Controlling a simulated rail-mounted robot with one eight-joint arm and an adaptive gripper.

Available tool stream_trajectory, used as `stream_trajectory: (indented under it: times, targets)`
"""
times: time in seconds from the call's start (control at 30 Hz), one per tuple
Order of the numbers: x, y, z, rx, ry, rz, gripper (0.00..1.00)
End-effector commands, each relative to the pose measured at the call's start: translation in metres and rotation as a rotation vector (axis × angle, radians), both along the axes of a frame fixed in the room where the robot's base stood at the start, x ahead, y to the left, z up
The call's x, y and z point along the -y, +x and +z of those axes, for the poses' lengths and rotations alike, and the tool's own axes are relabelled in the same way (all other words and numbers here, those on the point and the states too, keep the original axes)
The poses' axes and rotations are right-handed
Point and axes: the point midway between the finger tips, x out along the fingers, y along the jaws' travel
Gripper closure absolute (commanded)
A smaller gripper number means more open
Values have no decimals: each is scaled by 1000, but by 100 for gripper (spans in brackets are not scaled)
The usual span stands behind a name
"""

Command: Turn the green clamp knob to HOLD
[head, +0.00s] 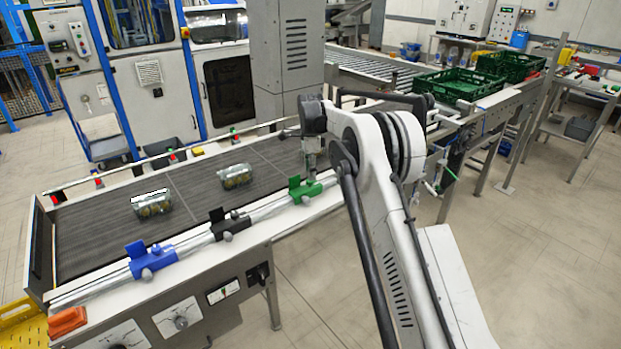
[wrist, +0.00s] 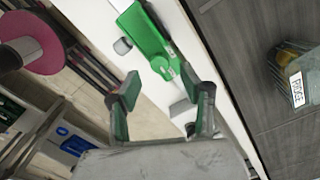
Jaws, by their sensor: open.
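The green clamp (head: 302,190) sits on the silver rail along the near side of the conveyor. In the wrist view the green clamp (wrist: 145,38) lies just ahead of my fingers, with a round green knob (wrist: 165,68) at its near end. My gripper (wrist: 165,90) is open and empty. Its two fingers stand left and right of the knob's line, apart from it as far as I can tell. In the head view my gripper (head: 309,168) hangs over the green clamp, partly hidden by my arm. I cannot read any HOLD mark.
A black clamp (head: 228,226) and a blue clamp (head: 150,261) sit on the same rail to the left. Two clear packs (head: 152,203) (head: 236,176) rest on the dark belt (head: 100,222). A labelled pack (wrist: 298,76) shows at right in the wrist view. Green crates (head: 458,83) stand further right.

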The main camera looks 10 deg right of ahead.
Motion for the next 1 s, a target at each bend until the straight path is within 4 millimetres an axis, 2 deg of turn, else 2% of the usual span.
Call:
stream_trajectory:
  times: [0.1, 0.3, 0.63, 0.93, 1.0]
  targets:
    - [0, 0, -17, 0, 0, 0, 59]
    - [0, 0, -32, 0, 0, 0, 59]
    - [0, 0, -35, 0, 0, 0, 59]
    - [0, 0, -35, 0, 0, 0, 99]
    - [0, 0, -35, 0, 0, 0, 100]
